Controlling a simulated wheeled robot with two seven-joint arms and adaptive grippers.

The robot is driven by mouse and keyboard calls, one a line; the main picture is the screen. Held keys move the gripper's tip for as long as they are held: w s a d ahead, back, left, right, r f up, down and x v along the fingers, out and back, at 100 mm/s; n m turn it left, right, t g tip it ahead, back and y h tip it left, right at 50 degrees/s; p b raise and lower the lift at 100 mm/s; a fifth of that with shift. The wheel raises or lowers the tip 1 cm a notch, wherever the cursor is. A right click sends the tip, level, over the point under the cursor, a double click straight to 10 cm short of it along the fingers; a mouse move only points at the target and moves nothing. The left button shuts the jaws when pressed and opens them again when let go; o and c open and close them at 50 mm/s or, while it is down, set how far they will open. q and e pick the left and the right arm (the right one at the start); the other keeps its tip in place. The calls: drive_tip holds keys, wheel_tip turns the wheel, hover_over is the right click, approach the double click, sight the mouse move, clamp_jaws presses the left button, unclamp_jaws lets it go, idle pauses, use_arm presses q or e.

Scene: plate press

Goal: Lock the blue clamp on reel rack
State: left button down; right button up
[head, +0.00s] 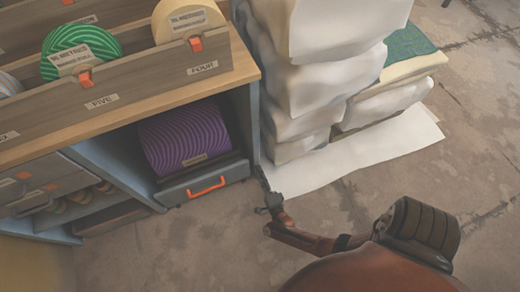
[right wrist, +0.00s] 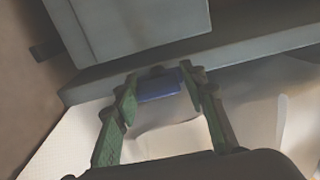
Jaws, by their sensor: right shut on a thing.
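The blue clamp (right wrist: 160,88) shows in the right wrist view between the two green fingers of my right gripper (right wrist: 161,84), against the grey edge of the reel rack (right wrist: 240,45). The fingers are shut on it. In the head view the reel rack (head: 140,112) stands at the left, and my right gripper (head: 266,196) is low beside its right front corner. The blue clamp cannot be made out in the head view. Orange clamps (head: 195,44) sit on the rack's upper board. My left gripper is out of view.
A green reel (head: 95,38) and a cream reel (head: 180,12) sit on top, and a purple reel (head: 185,138) below. Stacked white sacks (head: 320,75) stand close right of the rack, over a white sheet (head: 375,155). The concrete floor (head: 210,235) in front is clear.

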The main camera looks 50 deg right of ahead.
drive_tip(key=o, duration=0.9)
drive_tip(key=shift+s+d+f, duration=0.2)
drive_tip(key=shift+s+f, duration=0.1)
drive_tip(key=shift+f, duration=0.2)
drive_tip(key=shift+o, duration=0.8)
drive_tip(key=shift+w+a+r, duration=0.2)
drive_tip(key=shift+r, duration=0.05)
